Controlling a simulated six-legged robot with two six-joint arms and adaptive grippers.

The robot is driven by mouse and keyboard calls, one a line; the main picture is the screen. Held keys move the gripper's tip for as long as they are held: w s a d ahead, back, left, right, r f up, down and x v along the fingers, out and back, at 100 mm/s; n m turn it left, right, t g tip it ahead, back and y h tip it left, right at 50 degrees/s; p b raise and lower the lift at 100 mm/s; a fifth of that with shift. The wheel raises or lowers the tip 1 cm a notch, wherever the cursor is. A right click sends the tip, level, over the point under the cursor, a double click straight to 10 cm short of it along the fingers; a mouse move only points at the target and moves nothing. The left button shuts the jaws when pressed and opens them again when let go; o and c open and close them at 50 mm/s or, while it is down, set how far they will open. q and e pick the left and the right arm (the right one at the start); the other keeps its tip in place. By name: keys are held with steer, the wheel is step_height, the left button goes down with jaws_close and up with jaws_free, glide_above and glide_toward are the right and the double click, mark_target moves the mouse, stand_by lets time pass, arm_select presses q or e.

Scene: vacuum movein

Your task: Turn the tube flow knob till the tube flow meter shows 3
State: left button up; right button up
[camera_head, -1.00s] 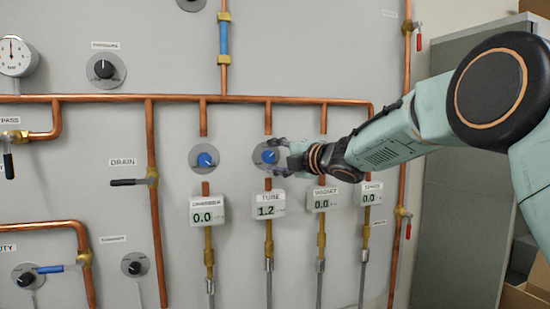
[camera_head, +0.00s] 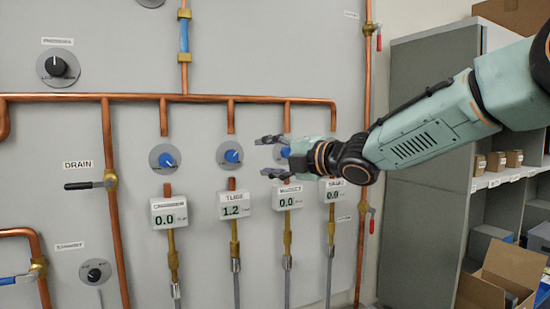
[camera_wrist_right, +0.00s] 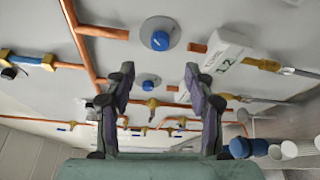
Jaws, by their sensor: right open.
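The tube flow knob (camera_head: 231,153) is blue on a round grey plate on the wall panel. The tube flow meter (camera_head: 234,206) below it reads 1.2. My right gripper (camera_head: 264,156) is open and empty just right of the tube knob in the head view, its fingers pointing left. It appears apart from the knob. In the right wrist view, the open fingers (camera_wrist_right: 159,69) show with the tube knob (camera_wrist_right: 160,40) beyond the tips and the tube meter (camera_wrist_right: 225,50) at upper right. My left gripper is not in view.
The chamber knob (camera_head: 166,159) and its meter (camera_head: 169,212), reading 0.0, are left of the tube ones. Another blue knob (camera_head: 285,152) is partly hidden behind my right gripper. Copper pipes (camera_head: 90,98) run along the panel. A shelf unit (camera_head: 425,150) stands at right.

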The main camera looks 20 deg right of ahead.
steer(key=shift+v, duration=0.9)
